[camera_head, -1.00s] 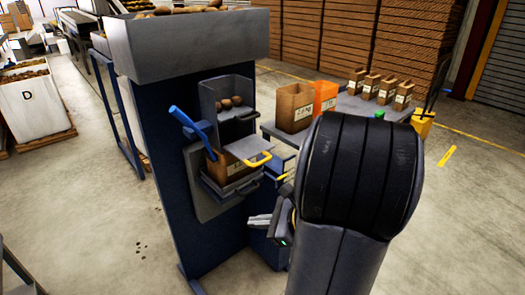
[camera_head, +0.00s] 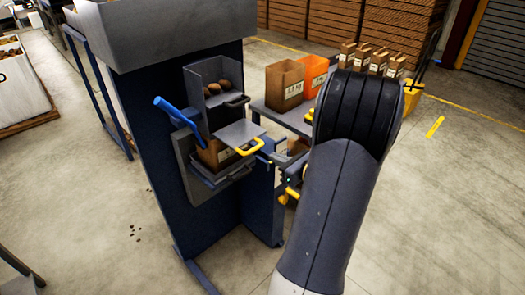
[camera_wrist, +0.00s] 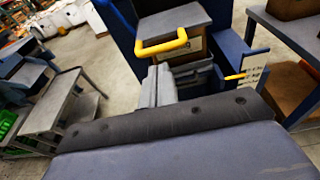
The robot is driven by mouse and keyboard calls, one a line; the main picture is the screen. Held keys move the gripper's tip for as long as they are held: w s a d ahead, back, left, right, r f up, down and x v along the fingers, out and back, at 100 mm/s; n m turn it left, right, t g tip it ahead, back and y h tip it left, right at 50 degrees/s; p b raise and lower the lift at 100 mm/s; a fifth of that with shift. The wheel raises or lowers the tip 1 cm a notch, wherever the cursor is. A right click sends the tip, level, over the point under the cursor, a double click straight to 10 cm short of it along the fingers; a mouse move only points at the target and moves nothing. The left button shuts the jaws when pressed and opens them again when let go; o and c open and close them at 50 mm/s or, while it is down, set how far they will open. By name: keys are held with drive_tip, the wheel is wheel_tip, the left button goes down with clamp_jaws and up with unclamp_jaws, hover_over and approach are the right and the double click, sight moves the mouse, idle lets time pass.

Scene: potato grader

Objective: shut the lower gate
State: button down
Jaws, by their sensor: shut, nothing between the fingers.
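The lower gate (camera_head: 238,133) is a grey plate with a yellow handle (camera_head: 250,147). It sticks out of the front of the blue grader, above a brown paper bag (camera_head: 212,156). In the wrist view the gate (camera_wrist: 172,20) and its yellow handle (camera_wrist: 163,46) lie just beyond my fingertips. My gripper (camera_wrist: 165,72) is shut and empty, and it points at the handle. I see no clear contact between them. In the head view my arm hides much of the gripper, which is near the right of the handle.
An upper dark handle (camera_head: 238,100) sits below a chute with several potatoes (camera_head: 223,86). A blue lever (camera_head: 175,110) is at the left.

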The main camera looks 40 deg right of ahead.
drive_tip(key=p, duration=0.1)
approach(237, 137)
drive_tip(key=shift+s+f, duration=0.4)
drive_tip(key=shift+s, duration=0.2)
drive_tip(key=shift+s+f, duration=0.4)
drive_tip(key=shift+s, duration=0.2)
drive_tip(key=shift+w+a, duration=0.1)
drive_tip(key=shift+w, duration=0.15)
drive_tip(key=b+x, duration=0.1)
drive_tip(key=x, duration=0.2)
drive_tip(key=r+b+x, duration=0.1)
drive_tip(key=x, duration=0.3)
drive_tip(key=r+b+x, duration=0.1)
drive_tip(key=x, duration=0.2)
drive_tip(key=shift+w+f+b, duration=0.1)
drive_tip(key=shift+w+b, duration=0.25)
drive_tip(key=shift+w, duration=0.45)
drive_tip(key=shift+r, duration=0.3)
drive_tip(key=shift+r, duration=0.1)
